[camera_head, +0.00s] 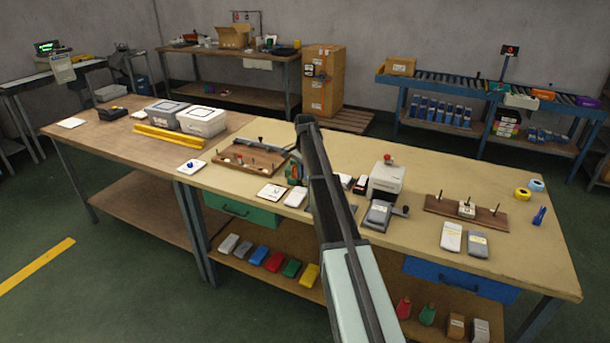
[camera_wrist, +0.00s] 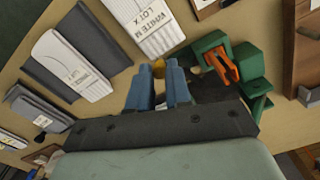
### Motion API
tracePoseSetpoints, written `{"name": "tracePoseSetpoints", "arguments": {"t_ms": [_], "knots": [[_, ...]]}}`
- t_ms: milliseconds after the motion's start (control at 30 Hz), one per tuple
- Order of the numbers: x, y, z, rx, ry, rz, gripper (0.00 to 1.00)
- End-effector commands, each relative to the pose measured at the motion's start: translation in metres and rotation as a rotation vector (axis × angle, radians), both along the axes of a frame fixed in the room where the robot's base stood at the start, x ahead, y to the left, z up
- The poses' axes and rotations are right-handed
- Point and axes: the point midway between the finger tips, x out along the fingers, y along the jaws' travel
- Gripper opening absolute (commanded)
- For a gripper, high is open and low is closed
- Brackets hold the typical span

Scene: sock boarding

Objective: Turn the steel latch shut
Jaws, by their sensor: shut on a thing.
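My gripper (camera_wrist: 160,76) shows in the wrist view with its two blue-grey fingers close together. A small yellow-brown thing (camera_wrist: 158,71) shows at the fingertips, and the fingers are shut on it; what it is I cannot tell. A green fixture (camera_wrist: 211,44) with an orange piece (camera_wrist: 226,65) stands just right of the fingers. I cannot pick out the steel latch for sure. A wooden board (camera_head: 247,160) with a dark-ended metal rod (camera_head: 247,142) lies left of my arm in the head view. My arm hides the fingertips there.
White labelled packs (camera_wrist: 143,28) lie beside the fingers. In the head view, a white machine with a red knob (camera_head: 386,182) and a pegged board (camera_head: 466,211) stand right of my arm. Grey-white boxes (camera_head: 203,121) stand on the left table.

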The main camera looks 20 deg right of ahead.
Motion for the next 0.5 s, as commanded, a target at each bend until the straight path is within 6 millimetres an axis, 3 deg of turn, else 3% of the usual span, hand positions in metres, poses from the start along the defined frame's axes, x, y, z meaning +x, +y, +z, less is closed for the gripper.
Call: {"name": "tracePoseSetpoints", "arguments": {"t_ms": [267, 500], "knots": [[-0.0005, -0.0013, 0.0, 0.0, 0.001, 0.034, 0.0], [-0.0011, -0.0065, -0.0002, -0.001, 0.002, 0.166, 0.0]]}}
